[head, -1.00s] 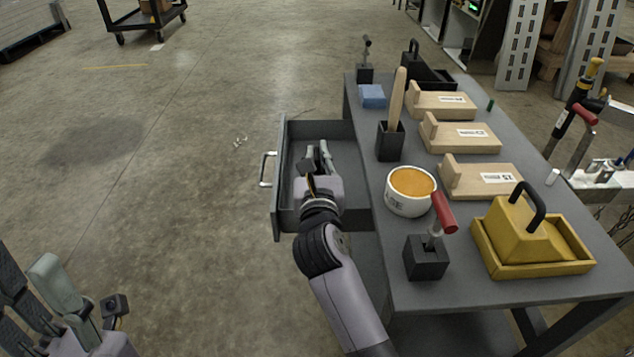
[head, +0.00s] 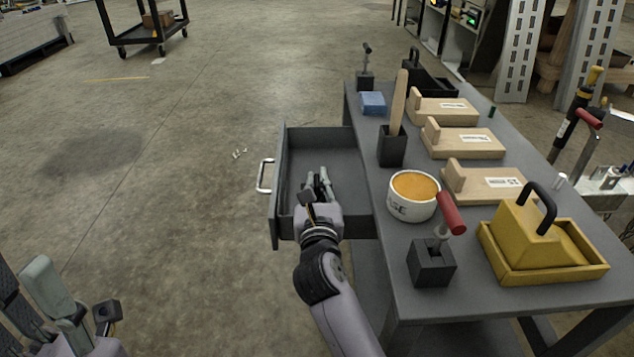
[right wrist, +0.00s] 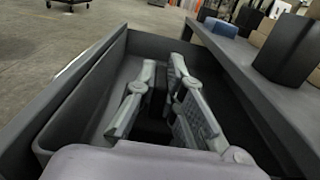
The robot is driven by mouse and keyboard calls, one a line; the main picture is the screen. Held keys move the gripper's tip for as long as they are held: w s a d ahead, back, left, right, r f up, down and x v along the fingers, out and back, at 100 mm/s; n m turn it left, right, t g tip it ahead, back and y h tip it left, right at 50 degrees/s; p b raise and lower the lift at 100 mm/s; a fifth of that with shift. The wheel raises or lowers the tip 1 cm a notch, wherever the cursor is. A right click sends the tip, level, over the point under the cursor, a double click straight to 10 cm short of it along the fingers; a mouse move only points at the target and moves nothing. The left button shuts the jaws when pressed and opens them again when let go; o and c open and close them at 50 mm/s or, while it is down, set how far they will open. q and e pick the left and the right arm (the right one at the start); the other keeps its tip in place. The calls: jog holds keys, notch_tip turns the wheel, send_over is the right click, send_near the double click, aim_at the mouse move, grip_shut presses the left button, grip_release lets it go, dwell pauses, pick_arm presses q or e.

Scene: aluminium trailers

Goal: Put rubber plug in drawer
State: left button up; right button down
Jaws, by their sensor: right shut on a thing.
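The open drawer (head: 283,178) juts out from the left side of the grey workbench, and its inside looks mostly bare. My right gripper (head: 320,182) is over and partly inside the drawer, pointing towards its far end. In the right wrist view its two pale fingers (right wrist: 165,75) sit between the drawer walls, shut on a dark thing (right wrist: 155,103), which looks like the rubber plug; the fingers hide much of it. Whether it touches the drawer floor I cannot tell. My left gripper (head: 30,290) is at the lower left, open and empty, partly cut off.
The bench (head: 475,290) holds a white tub (head: 411,208), a red-handled black block (head: 432,262), a yellow box (head: 540,240), several wooden blocks, a black holder (head: 391,146) and a blue block (head: 373,103).

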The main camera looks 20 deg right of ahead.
jog(key=shift+f, duration=0.4)
jog(key=c, duration=1.7)
grip_release()
jog(key=shift+s+f, duration=0.1)
jog(key=shift+f, duration=0.15)
jog(key=shift+r, duration=0.2)
jog(key=shift+r+p+v, duration=0.25)
jog(key=shift+p+v, duration=0.1)
jog(key=shift+v, duration=0.9)
jog(key=shift+r+p+v, duration=0.25)
jog(key=shift+p+v, duration=0.1)
jog(key=shift+v, duration=0.85)
jog(key=shift+r+p+v, duration=0.25)
jog(key=shift+p+v, duration=0.1)
jog(key=shift+v, duration=0.9)
